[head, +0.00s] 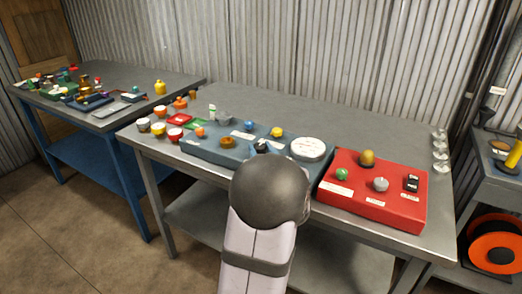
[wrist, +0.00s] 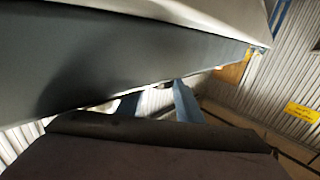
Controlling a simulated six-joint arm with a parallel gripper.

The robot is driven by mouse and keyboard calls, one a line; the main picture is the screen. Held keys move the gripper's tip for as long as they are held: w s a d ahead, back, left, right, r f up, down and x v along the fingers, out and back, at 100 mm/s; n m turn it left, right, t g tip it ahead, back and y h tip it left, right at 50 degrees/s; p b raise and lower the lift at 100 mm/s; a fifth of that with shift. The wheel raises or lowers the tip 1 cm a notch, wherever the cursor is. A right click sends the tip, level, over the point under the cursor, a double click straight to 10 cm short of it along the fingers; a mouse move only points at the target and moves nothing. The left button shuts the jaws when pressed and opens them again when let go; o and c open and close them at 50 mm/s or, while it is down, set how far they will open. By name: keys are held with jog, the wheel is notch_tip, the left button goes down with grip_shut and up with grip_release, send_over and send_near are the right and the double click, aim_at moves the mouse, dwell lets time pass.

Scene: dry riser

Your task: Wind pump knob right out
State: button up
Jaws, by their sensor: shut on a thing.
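My gripper (wrist: 160,128) shows as a dark, blurred block across the bottom of the wrist view, close to a grey-blue surface. It is shut on what I take to be the pump knob, though neither the jaws' contact nor the knob shows clearly. In the head view my arm's round dark joint hides the gripper and the front middle of the blue-grey panel (head: 200,150). A small dark blue and black part (head: 262,147) peeks out just above that joint; I cannot tell whether it is knob or gripper. How far out the knob stands is hidden.
The panel also bears an orange-brown knob (head: 227,142), a yellow knob (head: 277,132) and a white round dial (head: 307,149). A red box (head: 350,205) with several knobs stands to the right. Small pots and trays crowd the left end. The bench's back strip (head: 330,118) is clear.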

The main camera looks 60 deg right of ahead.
jog(key=o, duration=1)
jog(key=shift+o, duration=0.2)
